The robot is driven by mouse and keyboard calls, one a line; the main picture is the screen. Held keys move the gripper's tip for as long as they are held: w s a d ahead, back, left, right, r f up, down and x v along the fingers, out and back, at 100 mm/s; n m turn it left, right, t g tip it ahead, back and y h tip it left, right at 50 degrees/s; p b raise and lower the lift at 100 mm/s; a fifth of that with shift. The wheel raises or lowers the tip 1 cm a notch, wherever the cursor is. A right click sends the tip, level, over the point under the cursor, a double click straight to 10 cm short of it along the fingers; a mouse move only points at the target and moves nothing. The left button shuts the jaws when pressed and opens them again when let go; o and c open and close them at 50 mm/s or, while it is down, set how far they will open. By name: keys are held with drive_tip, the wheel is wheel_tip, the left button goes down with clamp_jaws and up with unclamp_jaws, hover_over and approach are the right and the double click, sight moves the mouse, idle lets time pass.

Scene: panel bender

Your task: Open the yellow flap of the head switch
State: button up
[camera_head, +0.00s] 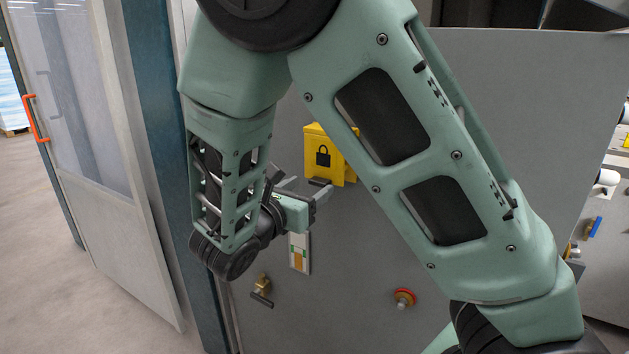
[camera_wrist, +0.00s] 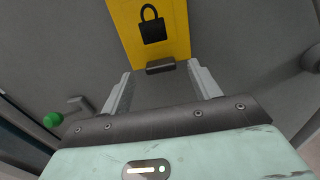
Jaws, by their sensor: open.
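The yellow flap (camera_head: 322,156) with a black padlock mark is on the grey panel, partly hidden behind my arm in the head view. In the wrist view the yellow flap (camera_wrist: 150,28) is at the top centre, with a dark tab (camera_wrist: 160,66) at its lower edge. The flap looks closed. My gripper (camera_head: 308,190) is just below the flap in the head view. In the wrist view my gripper (camera_wrist: 162,80) is open, its two fingers on either side of the dark tab. I cannot tell whether they touch it.
Below the flap are a small label plate (camera_head: 299,253), a brass lock with a dark handle (camera_head: 262,288) and a red knob (camera_head: 404,297). A door with an orange handle (camera_head: 36,118) stands at left. A green knob (camera_wrist: 53,119) shows in the wrist view.

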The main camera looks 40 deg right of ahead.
sight(317, 183)
drive_tip(key=shift+x, duration=1.65)
